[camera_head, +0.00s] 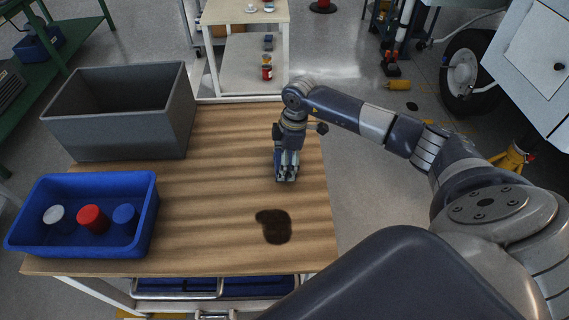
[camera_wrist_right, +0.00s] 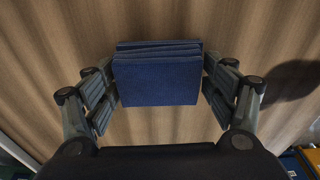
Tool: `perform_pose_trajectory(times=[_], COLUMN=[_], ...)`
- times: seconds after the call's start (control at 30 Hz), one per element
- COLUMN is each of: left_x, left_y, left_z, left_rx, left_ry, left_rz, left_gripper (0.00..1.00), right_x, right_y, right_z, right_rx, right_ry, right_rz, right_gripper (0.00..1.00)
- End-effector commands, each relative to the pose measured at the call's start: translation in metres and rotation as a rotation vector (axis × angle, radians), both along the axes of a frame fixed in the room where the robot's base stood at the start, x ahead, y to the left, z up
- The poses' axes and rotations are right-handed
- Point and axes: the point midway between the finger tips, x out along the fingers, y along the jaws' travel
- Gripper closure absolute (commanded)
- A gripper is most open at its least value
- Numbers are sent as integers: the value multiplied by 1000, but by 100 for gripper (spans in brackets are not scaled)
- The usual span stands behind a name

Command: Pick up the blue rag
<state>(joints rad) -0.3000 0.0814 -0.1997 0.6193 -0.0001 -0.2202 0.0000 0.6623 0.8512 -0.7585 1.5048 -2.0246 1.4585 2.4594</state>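The blue rag (camera_wrist_right: 157,80) is a folded, layered block of dark blue cloth. In the right wrist view it sits between the two fingers of my right gripper (camera_wrist_right: 160,92), over the brown striped wood. The fingers stand spread on either side, close to its edges; I see no clear grip on it. In the head view my right gripper (camera_head: 286,175) points down at the wooden table (camera_head: 225,185), right of its middle, and mostly hides the rag. My left gripper is not in view.
A grey bin (camera_head: 120,138) stands at the table's back left. A blue tray (camera_head: 80,248) with white, red and blue round-topped items is at the front left. A dark stain or shadow (camera_head: 273,226) lies in front of my right gripper. The table's middle is clear.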

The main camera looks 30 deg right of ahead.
Motion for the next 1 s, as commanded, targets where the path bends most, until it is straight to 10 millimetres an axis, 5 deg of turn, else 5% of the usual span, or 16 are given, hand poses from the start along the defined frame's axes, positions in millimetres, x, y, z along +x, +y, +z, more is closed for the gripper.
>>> perform_pose_trajectory(times=[0.47, 0.77, 1.0], left_x=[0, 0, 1], left_y=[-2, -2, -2], left_z=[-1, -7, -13], left_rx=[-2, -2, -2], left_ry=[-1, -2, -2], left_rz=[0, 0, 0], left_gripper=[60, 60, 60], right_x=[0, 1, -29], right_y=[0, 0, 44], right_z=[2, 35, 38], right_rx=[0, -1, 1], right_ry=[0, -5, -1], right_rz=[0, 0, 8], right_gripper=[47, 47, 47])
